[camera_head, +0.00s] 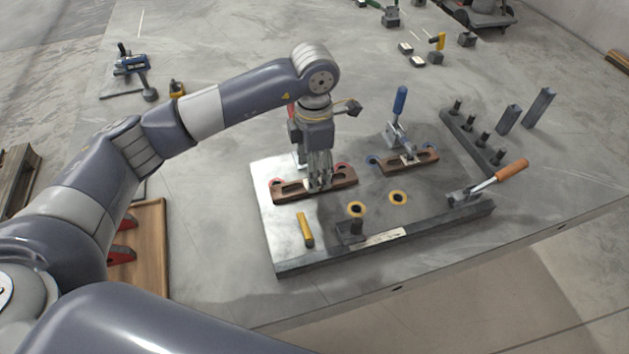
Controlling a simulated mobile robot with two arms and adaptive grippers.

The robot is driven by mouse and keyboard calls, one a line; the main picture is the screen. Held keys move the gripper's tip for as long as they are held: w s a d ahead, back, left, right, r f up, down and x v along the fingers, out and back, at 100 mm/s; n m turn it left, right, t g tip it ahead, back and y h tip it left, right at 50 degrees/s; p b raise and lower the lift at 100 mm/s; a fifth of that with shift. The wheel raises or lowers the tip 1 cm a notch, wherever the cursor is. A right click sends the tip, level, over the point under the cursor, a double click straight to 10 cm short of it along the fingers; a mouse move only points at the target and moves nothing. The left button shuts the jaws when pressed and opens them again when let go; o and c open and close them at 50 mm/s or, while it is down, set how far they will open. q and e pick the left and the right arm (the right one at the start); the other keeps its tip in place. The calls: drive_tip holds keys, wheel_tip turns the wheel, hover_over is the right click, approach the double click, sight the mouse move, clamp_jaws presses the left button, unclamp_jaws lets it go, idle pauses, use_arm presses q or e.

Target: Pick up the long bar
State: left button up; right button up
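A long brown bar (298,194) with dark slots lies on the left part of the metal fixture plate (290,238), with red rings by its two ends. My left gripper (319,184) points down over the middle of this bar, with its fingers at the bar. The fingers look close together, but whether they grip the bar is too small to tell. A shorter brown bar (428,158) lies to the right by blue rings, under a blue-handled toggle clamp (399,104). My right gripper is not in view.
A white-grey clamp stands right behind the long bar, partly hidden by my gripper. A yellow block (305,230), two yellow-ringed holes and an orange-handled clamp (511,171) are on the plate. Dark posts (539,107) stand right. A wooden tray (153,262) lies left.

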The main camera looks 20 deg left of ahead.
use_arm(q)
wheel_tip(320, 180, down, 3)
drive_tip(key=shift+r, duration=0.15)
drive_tip(key=shift+f, duration=0.5)
drive_tip(key=c, duration=0.4)
clamp_jaws()
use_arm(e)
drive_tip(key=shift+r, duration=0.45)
use_arm(q)
drive_tip(key=shift+r, duration=0.2)
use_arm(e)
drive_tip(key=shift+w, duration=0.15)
